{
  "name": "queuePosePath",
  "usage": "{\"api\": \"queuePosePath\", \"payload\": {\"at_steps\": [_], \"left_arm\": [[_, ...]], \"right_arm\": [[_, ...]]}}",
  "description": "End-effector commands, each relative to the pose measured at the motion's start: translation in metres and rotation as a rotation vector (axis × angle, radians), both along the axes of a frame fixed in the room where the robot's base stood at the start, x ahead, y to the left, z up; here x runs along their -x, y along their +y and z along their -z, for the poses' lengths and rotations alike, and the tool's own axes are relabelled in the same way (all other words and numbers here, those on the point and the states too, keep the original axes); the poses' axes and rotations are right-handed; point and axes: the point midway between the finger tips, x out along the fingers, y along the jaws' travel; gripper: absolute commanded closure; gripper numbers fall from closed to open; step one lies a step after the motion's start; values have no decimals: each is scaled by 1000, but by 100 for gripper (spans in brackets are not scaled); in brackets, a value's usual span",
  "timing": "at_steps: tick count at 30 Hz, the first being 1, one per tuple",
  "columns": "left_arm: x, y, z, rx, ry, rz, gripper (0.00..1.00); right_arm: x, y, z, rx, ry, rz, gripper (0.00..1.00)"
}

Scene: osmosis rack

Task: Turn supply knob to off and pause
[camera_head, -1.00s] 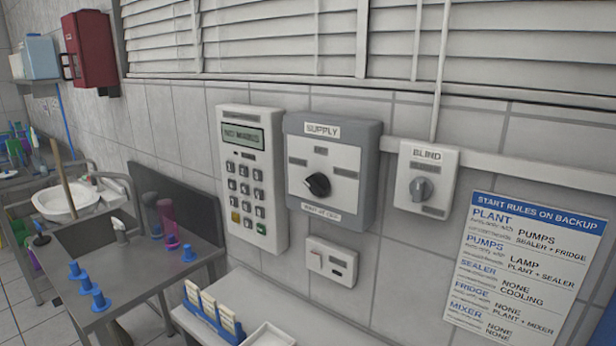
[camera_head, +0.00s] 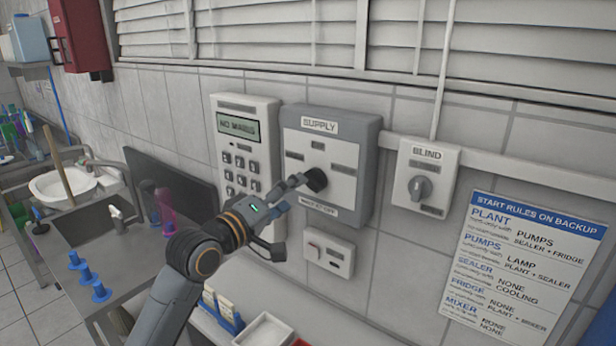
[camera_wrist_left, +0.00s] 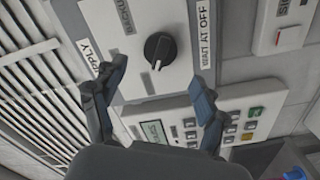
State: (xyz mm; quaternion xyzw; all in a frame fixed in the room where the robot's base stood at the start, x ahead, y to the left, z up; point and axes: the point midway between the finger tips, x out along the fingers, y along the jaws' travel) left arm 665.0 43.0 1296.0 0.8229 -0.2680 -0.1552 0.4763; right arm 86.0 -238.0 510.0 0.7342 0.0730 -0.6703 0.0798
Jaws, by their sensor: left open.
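The supply panel (camera_head: 357,190) is a grey and white wall box marked SUPPLY, with small labels and "WAIT AT OFF" below. Its round black knob (camera_head: 317,180) is partly covered by my left gripper (camera_head: 291,214) in the head view. In the left wrist view the knob (camera_wrist_left: 160,50) is clear, with a white mark at its lower edge. One side label there reads like BACKUP. My left gripper (camera_wrist_left: 157,77) is open there, its fingers spread either side of and short of the knob, with nothing between them. My right gripper is out of view.
A keypad (camera_head: 243,150) is left of the panel, a small switch plate (camera_head: 329,252) below, and the BLIND knob box (camera_head: 424,178) right. A rules sheet (camera_head: 520,262) hangs farther right. A sink bench (camera_head: 95,222) stands left, with a white tray (camera_head: 262,333) below.

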Motion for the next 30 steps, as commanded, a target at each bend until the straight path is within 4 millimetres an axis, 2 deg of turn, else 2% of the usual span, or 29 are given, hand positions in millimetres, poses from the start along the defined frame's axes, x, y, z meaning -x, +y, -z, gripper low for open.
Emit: {"api": "queuePosePath", "payload": {"at_steps": [3,9,15,23,24,25,30], "left_arm": [[-21,-15,-3,-1,2,0,27],[-45,-32,-2,-1,0,-1,27],[-54,-39,0,-1,0,0,27],[-55,-40,1,-2,-1,-1,27],[-55,-40,1,-2,-1,-1,29],[-55,-39,1,-2,-1,-1,35],[-55,-39,1,-2,-1,-1,70]], "right_arm": [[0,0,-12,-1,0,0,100],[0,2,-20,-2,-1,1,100],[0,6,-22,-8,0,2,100],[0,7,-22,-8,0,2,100],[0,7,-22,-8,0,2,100],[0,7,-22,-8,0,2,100],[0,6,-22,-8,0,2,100]]}}
